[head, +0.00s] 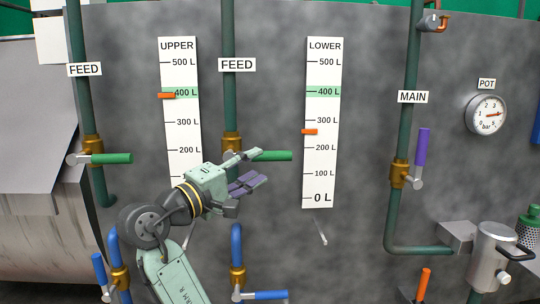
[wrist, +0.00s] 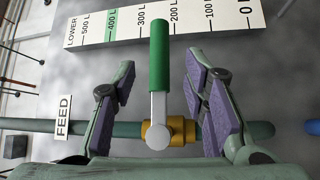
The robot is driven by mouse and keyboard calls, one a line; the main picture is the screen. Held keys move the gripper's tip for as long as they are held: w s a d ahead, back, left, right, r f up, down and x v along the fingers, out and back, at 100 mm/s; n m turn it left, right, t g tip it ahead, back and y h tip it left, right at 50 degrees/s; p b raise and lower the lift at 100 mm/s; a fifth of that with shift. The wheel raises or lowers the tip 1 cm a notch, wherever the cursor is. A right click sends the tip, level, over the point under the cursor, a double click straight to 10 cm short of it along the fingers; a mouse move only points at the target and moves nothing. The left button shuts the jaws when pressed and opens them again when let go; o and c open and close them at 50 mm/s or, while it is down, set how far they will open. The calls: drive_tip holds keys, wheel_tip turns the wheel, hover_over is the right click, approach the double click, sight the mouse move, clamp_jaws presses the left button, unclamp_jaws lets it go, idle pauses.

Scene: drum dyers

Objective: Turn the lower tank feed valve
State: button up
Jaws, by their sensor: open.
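The lower tank feed valve has a green lever handle (head: 275,156) pointing right from a brass body (head: 231,140) on the middle pipe labelled FEED. My gripper (head: 260,168) is open at this valve, its fingers partly overlapping the handle in the head view. In the wrist view the green handle (wrist: 159,55) and its grey stem lie between the two spread fingers, with visible gaps on both sides. The brass body (wrist: 156,131) sits on the pipe across the view. The LOWER gauge (head: 322,150) has its orange marker (head: 309,132) between 200 and 300 L, below the green band at 400 L.
A similar green handle (head: 111,158) is on the left FEED pipe. The UPPER gauge marker (head: 166,95) is just below 400 L. Blue handles (head: 265,295) sit below my arm. A purple handle (head: 422,147) stands upright on the MAIN pipe. A pot (head: 495,248) is at lower right.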

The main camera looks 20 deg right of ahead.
sight(267, 159)
drive_tip(key=p+x, duration=0.1)
drive_tip(key=x, duration=0.6)
drive_tip(key=shift+w+p, duration=0.1)
drive_tip(key=shift+p, duration=0.25)
drive_tip(key=shift+c, duration=0.4)
clamp_jaws()
